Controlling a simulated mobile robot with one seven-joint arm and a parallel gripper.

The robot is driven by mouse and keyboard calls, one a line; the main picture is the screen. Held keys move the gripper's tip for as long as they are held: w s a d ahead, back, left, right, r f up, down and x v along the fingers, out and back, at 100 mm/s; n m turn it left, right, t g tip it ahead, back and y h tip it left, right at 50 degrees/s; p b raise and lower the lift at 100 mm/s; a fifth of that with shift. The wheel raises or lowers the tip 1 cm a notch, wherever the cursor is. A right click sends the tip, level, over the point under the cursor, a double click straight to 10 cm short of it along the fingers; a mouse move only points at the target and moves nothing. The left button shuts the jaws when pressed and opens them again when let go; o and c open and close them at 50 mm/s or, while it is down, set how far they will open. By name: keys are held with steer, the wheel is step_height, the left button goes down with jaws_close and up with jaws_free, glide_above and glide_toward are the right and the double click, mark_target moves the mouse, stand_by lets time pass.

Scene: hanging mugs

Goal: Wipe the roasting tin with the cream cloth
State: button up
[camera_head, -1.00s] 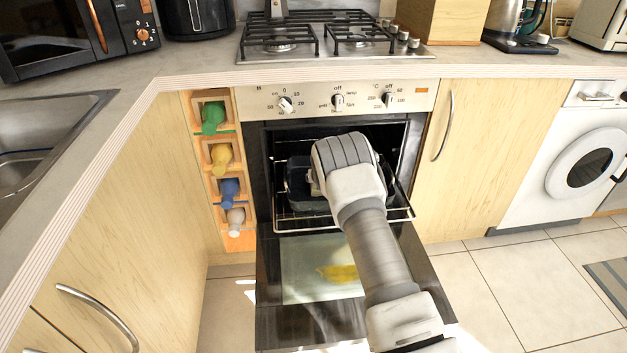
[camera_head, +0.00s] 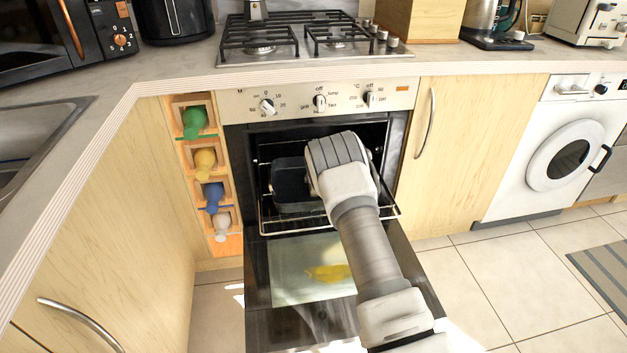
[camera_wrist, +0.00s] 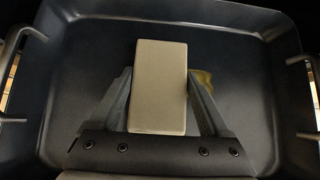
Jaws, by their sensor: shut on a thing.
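The dark roasting tin (camera_head: 291,184) sits on the oven's wire rack, partly hidden behind my arm in the head view. In the wrist view the tin (camera_wrist: 255,60) fills most of the picture, with a wire handle at each side. My gripper (camera_wrist: 160,95) is over the inside of the tin, shut on the cream cloth (camera_wrist: 160,75), which looks like a folded rectangular block. A yellowish-brown patch (camera_wrist: 204,80) shows on the tin's floor just right of the cloth, partly hidden by the right finger. Whether the cloth touches the floor I cannot tell.
The oven door (camera_head: 300,315) is folded down below the rack (camera_head: 290,228), with a yellow patch on its glass. The oven walls enclose the tin closely. A hob (camera_head: 300,40) stands above, and a bottle rack (camera_head: 204,170) is at the left.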

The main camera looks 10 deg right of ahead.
steer(key=shift+d, duration=0.15)
steer(key=shift+s+d+f, duration=0.1)
steer(key=shift+s+d, duration=0.05)
steer(key=shift+d, duration=1.5)
steer(key=shift+d, duration=0.1)
steer(key=shift+s+d+p, duration=0.1)
steer(key=shift+d+p, duration=0.25)
steer(key=shift+d, duration=1.4)
steer(key=shift+a, duration=0.2)
steer(key=shift+a+b, duration=0.35)
steer(key=shift+a, duration=1.35)
steer(key=shift+a, duration=0.1)
